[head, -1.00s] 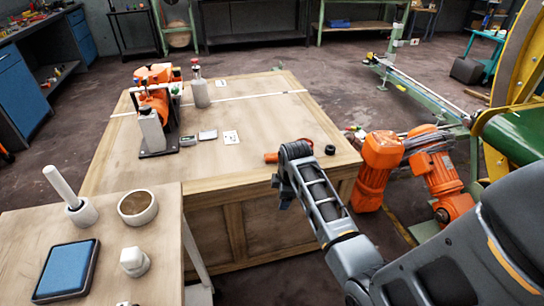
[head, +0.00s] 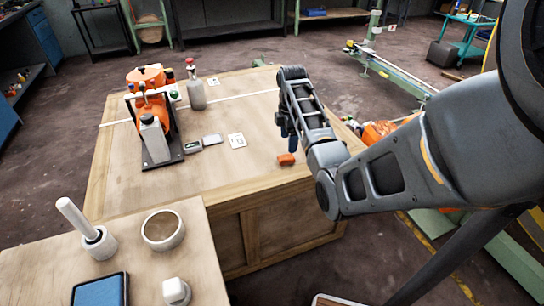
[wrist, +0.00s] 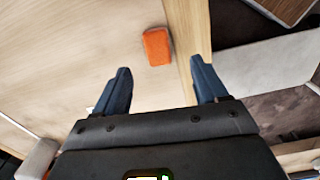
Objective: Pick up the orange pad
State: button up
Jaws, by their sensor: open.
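The orange pad (head: 287,159) lies on the wooden table (head: 215,180) near its front right edge. In the wrist view the orange pad (wrist: 157,46) is beyond my fingertips, on the wood beside the table's edge strip. My gripper (wrist: 160,75) is open with its two blue fingers apart and nothing between them. In the head view my gripper (head: 290,138) hangs above the table close to the pad, with the fingers partly hidden by my own arm.
An orange machine (head: 150,105) and a grey bottle (head: 195,88) stand on the table's far left part. A nearer table holds a round bowl (head: 163,230) and a blue pad (head: 100,290).

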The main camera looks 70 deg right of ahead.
aim_at(286, 157)
jog(key=shift+w+f, duration=0.15)
jog(key=shift+f, duration=0.5)
jog(key=shift+w+d+f, duration=0.1)
jog(key=shift+w+f, duration=0.05)
jog(key=shift+f, duration=3.05)
jog(key=shift+c, duration=0.3)
jog(key=c, duration=1.1)
